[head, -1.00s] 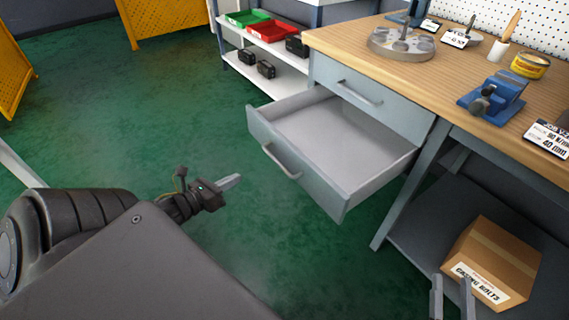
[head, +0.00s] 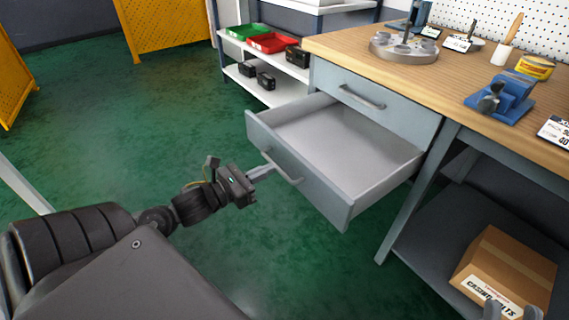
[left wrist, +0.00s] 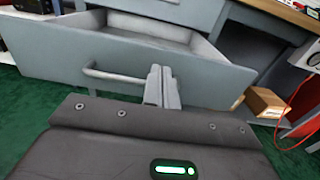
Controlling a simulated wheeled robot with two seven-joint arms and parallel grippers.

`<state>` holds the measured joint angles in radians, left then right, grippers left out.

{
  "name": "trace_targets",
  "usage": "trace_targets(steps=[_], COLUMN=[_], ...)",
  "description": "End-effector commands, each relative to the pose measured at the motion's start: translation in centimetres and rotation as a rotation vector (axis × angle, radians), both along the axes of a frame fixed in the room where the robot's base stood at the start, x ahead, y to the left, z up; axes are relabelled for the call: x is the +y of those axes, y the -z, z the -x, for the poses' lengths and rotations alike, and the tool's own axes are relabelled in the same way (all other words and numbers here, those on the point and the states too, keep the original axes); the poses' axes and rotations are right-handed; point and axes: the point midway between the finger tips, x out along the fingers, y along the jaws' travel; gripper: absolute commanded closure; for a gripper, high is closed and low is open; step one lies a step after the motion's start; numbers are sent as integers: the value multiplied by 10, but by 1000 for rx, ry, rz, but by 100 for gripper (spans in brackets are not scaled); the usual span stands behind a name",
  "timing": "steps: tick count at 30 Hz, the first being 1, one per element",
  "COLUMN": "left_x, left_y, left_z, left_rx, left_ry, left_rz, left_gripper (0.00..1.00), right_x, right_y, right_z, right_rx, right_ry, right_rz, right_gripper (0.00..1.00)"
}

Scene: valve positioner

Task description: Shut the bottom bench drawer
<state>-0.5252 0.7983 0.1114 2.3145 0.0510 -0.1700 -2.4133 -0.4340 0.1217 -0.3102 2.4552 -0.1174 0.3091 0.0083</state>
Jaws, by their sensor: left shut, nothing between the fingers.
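The bottom bench drawer (head: 300,180) is pulled well out from the bench and looks empty inside. Its front with the bar handle (head: 281,167) faces my left arm. My left gripper (head: 268,170) is shut and empty, with its fingertips close to the drawer front near the handle. In the left wrist view the shut fingers (left wrist: 161,85) point at the drawer front (left wrist: 130,65), just right of the handle (left wrist: 110,75). I cannot tell whether the tips touch it. My right gripper (head: 510,312) shows only its fingertips at the bottom right edge, apart from each other.
The top drawer (head: 375,100) is closed. The wooden benchtop (head: 450,75) carries a round flange, a blue vise and a yellow tin. A cardboard box (head: 508,268) sits on the lower shelf at right. Green floor (head: 120,120) is free left of the drawer.

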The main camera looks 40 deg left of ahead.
Motion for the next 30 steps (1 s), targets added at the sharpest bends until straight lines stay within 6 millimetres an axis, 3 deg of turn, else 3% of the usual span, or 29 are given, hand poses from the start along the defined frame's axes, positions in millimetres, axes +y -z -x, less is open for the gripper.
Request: trace_targets(steps=[6,12,30], left_x=[-10,-16,-17], left_y=[0,0,0], left_z=[-34,-53,-62], left_rx=[-3,-1,1], left_ry=[0,0,-3], left_rz=[1,0,1], left_gripper=[100,100,100], right_x=[-6,-10,-12], right_y=[-3,-7,-8], right_z=[4,7,8], right_rx=[-61,-101,-116], right_ry=[14,21,24], right_rz=[-32,-52,-60], right_gripper=[64,64,64])
